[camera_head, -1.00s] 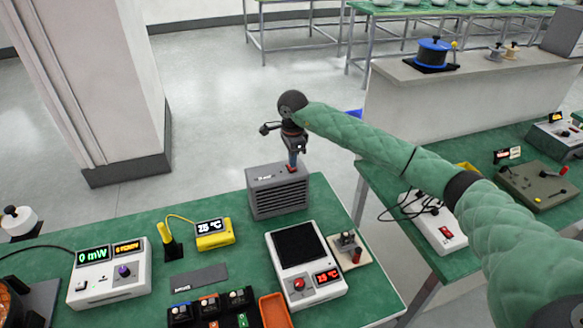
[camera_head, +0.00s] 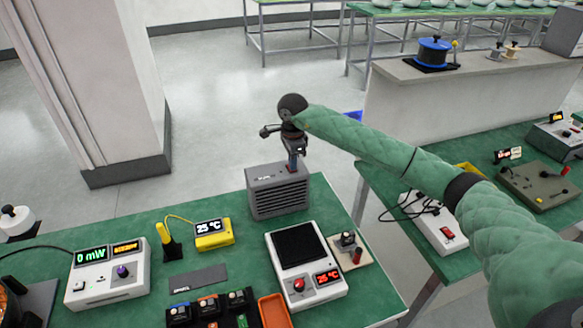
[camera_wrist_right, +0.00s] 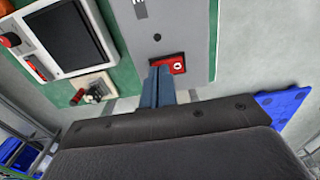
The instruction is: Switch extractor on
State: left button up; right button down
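The extractor (camera_head: 278,196) is a grey box with a slatted front at the back edge of the green table. Its top also shows in the right wrist view (camera_wrist_right: 197,20), with a red rocker switch (camera_wrist_right: 178,65) near one edge. My right gripper (camera_head: 292,165) points down at the extractor's top from above. In the right wrist view its two blue fingers (camera_wrist_right: 160,75) are together, with their tips at the switch and covering part of it. They appear to touch it, but the exact contact is hard to tell. My left gripper is out of view.
A white hotplate-like device (camera_head: 306,284) with a red knob stands in front of the extractor. A yellow temperature meter (camera_head: 215,234) and a white power meter (camera_head: 108,278) are to the left. A white pillar (camera_head: 105,90) rises behind the table.

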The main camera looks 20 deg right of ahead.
jog(key=shift+r, duration=3.45)
jog(key=shift+p, duration=0.3)
